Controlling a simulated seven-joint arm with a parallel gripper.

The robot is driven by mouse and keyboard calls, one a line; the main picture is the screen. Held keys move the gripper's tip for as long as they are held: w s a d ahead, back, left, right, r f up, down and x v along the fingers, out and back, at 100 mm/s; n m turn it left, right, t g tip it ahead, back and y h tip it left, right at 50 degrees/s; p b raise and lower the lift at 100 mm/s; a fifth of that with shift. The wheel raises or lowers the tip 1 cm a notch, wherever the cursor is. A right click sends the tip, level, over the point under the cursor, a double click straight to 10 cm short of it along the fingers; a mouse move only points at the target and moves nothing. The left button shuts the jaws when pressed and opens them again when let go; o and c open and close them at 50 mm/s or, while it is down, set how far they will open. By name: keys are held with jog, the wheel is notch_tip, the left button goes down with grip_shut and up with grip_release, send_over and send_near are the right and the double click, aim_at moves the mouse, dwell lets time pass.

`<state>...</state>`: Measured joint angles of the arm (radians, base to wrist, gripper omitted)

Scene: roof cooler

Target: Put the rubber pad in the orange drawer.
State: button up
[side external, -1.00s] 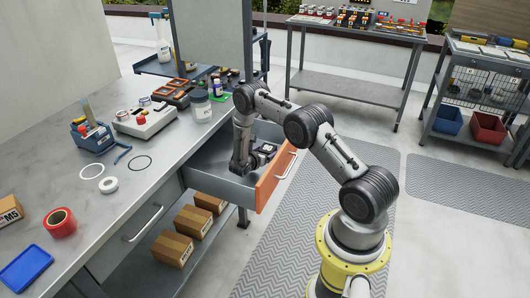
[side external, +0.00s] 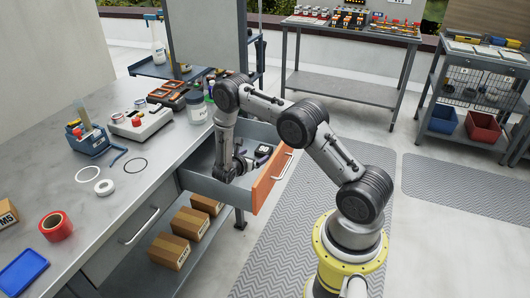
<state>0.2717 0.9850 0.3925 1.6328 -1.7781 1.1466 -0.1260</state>
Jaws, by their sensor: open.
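The orange-fronted drawer (side external: 272,181) is pulled open from the grey workbench, and its grey inside shows. My gripper (side external: 251,162) is low inside the drawer's outline, close to the orange front. Its fingers are small and partly hidden, and I see nothing held between them. A small dark, squarish item (side external: 263,151) shows inside the drawer, right beside the gripper. It may be the rubber pad, but it is too small to be sure. My wrist hides part of the drawer's inside.
The workbench holds a red tape roll (side external: 56,227), a blue tray (side external: 23,271), a white device (side external: 140,122) and a lidded jar (side external: 196,107) near the drawer. Cardboard boxes (side external: 169,251) stand on the shelf below.

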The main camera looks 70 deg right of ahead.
jog(key=s+a+r+m+g+y, duration=0.1)
jog(key=s+a+r+m, duration=0.15)
jog(key=r, duration=0.55)
jog(key=s+a+r+m+y, duration=0.2)
jog(key=a+r+m, duration=0.2)
jog(key=r, duration=0.4)
jog(key=s+a+r+m+g+y, duration=0.1)
jog(key=s+a+r+m, duration=0.25)
jog(key=r, duration=0.35)
jog(key=s+a+r+m+t+y, duration=0.4)
jog(key=s+a, duration=0.3)
jog(key=a, duration=0.3)
jog(key=s+a+r+m+t+y, duration=0.3)
jog(key=s+a+r+y, duration=0.2)
jog(key=a, duration=0.6)
jog(key=s+r, duration=0.1)
jog(key=s, duration=0.1)
jog(key=shift+s+a+m+t, duration=0.15)
jog(key=shift+s+m+t, duration=0.2)
jog(key=shift+m+t, duration=0.05)
